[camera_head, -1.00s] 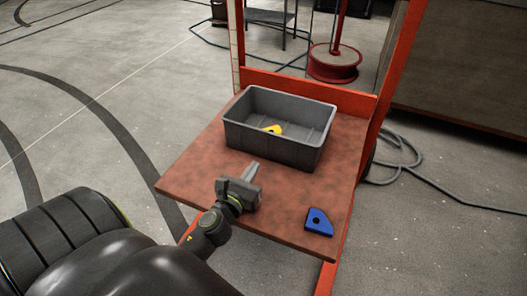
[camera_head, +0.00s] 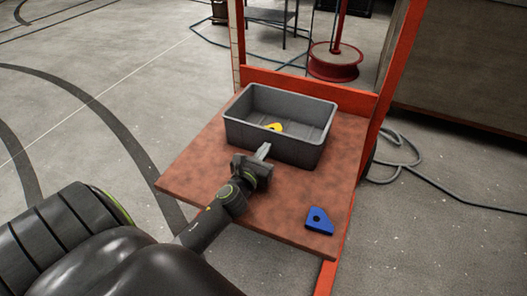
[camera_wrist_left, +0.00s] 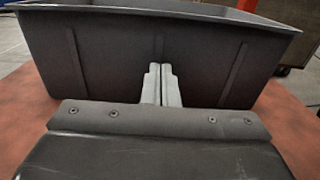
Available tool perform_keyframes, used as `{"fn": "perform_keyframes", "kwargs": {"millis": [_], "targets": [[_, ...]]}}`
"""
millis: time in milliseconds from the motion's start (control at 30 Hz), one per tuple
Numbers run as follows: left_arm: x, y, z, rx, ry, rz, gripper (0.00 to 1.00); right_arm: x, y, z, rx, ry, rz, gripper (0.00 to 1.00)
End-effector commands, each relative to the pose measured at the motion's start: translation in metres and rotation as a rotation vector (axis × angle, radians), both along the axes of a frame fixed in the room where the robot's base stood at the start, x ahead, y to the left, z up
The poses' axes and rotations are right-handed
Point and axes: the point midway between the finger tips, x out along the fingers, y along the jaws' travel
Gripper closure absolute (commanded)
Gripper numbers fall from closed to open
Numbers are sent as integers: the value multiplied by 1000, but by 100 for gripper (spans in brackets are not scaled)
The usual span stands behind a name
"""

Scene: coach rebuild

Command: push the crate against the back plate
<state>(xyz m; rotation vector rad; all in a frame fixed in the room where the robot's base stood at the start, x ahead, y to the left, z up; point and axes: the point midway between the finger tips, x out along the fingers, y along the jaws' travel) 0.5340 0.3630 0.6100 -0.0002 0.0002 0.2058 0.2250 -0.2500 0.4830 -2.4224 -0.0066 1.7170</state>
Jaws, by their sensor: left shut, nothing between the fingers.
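The grey crate (camera_head: 278,140) stands upright on the reddish-brown board (camera_head: 190,172), with a yellow piece (camera_head: 274,127) inside it. The orange back plate (camera_head: 310,88) runs along the board's far edge, behind the crate. A narrow gap seems to lie between them; its exact width is hard to tell. My left gripper (camera_head: 264,151) is shut and empty, its fingertips at the crate's near wall. In the left wrist view the closed fingers (camera_wrist_left: 161,84) point at the middle of the crate's wall (camera_wrist_left: 100,62); whether they touch is unclear. My right gripper is not in view.
A blue piece with a hole (camera_head: 319,221) lies near the board's front right corner. Orange posts rise at both sides of the back plate. A red round base (camera_head: 333,66) and a grey hose (camera_head: 440,185) are on the floor beyond.

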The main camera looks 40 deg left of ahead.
Motion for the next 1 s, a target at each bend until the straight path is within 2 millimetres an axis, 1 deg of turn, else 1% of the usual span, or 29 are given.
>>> {"fn": "perform_keyframes", "kwargs": {"millis": [133,267,400,533,600,700,1000], "targets": [[27,5,3,2,-2,0,100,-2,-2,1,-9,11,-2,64],[55,11,2,3,-1,-1,100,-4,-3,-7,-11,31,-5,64],[85,17,1,2,-3,-1,100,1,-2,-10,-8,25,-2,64],[108,22,0,1,-2,0,100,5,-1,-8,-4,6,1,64],[116,24,0,2,-2,0,100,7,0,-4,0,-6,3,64],[122,26,0,0,-1,0,100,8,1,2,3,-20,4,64],[124,26,0,0,0,0,100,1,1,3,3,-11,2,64]]}}
